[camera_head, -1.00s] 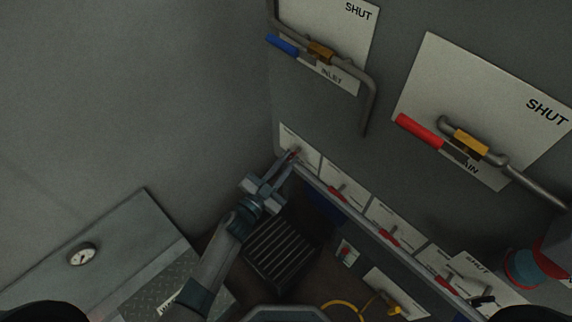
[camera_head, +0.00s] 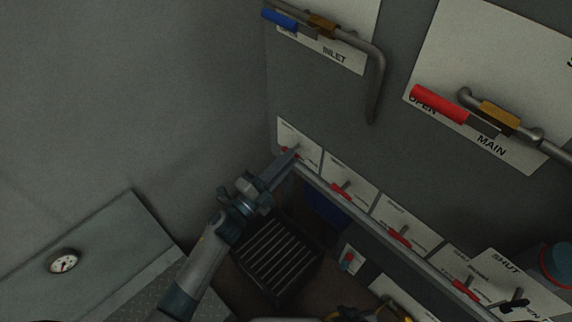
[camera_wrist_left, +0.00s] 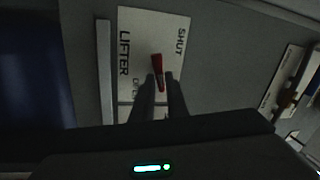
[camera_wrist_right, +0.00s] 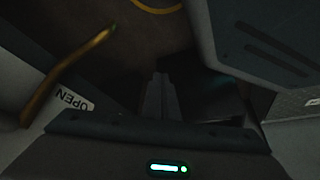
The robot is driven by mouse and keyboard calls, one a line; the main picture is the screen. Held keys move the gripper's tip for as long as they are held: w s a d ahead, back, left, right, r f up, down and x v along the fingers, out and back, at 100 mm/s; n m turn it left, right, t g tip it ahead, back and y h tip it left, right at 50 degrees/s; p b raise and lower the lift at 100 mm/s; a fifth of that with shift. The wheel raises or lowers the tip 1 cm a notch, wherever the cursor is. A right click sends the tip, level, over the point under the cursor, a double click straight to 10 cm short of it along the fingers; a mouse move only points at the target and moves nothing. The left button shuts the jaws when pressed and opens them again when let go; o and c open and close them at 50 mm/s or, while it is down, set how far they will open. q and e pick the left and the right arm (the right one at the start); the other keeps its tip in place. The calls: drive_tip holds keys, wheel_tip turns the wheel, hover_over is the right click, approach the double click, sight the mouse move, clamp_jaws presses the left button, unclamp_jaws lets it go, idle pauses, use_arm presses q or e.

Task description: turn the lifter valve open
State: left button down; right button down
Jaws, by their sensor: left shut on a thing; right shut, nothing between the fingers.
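The lifter valve has a small red lever (camera_wrist_left: 157,66) on a white plate (camera_wrist_left: 130,25) marked LIFTER, SHUT and OPEN in the left wrist view. In the head view this plate (camera_head: 307,142) is the leftmost of the lower row, and the red lever (camera_head: 287,150) shows at my fingertips. My left gripper (camera_head: 292,158) is shut on the lever's near end, with a finger on each side in the left wrist view (camera_wrist_left: 162,82). My right gripper (camera_wrist_right: 160,82) is shut and empty in the right wrist view, away from the lifter plate.
More red-levered plates (camera_head: 347,180) run right along the lower row above a grey ledge. Large INLET (camera_head: 340,50) and MAIN (camera_head: 500,130) valves with pipes sit above. A dark slatted box (camera_head: 275,252) and a gauge (camera_head: 64,262) are below. A bent yellowish bar (camera_wrist_right: 65,70) is near my right gripper.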

use_arm(q)
drive_tip(key=shift+w+a+m+g+h+b, duration=0.15)
drive_tip(key=shift+m+b, duration=0.35)
drive_tip(key=shift+m, duration=0.5)
drive_tip(key=shift+m+g+h+b, duration=0.2)
drive_tip(key=shift+m+b, duration=0.25)
drive_tip(key=shift+m, duration=0.55)
use_arm(e)
drive_tip(key=shift+s+d+f+g+h, duration=0.15)
drive_tip(key=shift+s+d+f+g, duration=0.25)
drive_tip(key=shift+s+d, duration=0.2)
drive_tip(key=shift+s+d+f+g+h, duration=0.15)
drive_tip(key=shift+s+d+f+g, duration=0.25)
drive_tip(key=shift+s+d, duration=0.2)
drive_tip(key=shift+r, duration=0.1)
use_arm(q)
drive_tip(key=c, duration=1.7)
unclamp_jaws()
drive_tip(key=shift+c, duration=0.2)
drive_tip(key=shift+f, duration=0.1)
use_arm(e)
drive_tip(key=shift+w, duration=0.1)
